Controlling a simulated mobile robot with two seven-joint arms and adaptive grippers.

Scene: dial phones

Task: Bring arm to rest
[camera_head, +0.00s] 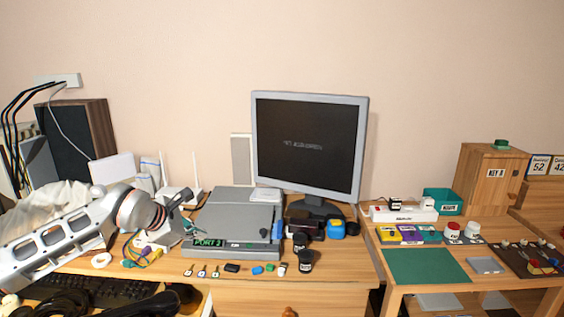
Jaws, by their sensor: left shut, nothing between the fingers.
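My left arm comes in from the left, low over the desk. Its gripper (188,198) is shut and empty, in front of the white router and left of the grey flat box (230,222) labelled PORT 2. I cannot tell whether it touches anything. My right gripper is not in view. No dial phone can be made out clearly.
A monitor (308,145) stands at the back of the desk. A dark speaker (78,140) stands at the left. Several small items lie along the front edge. A second table at the right holds a green mat (425,266) and a wooden cabinet (489,180).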

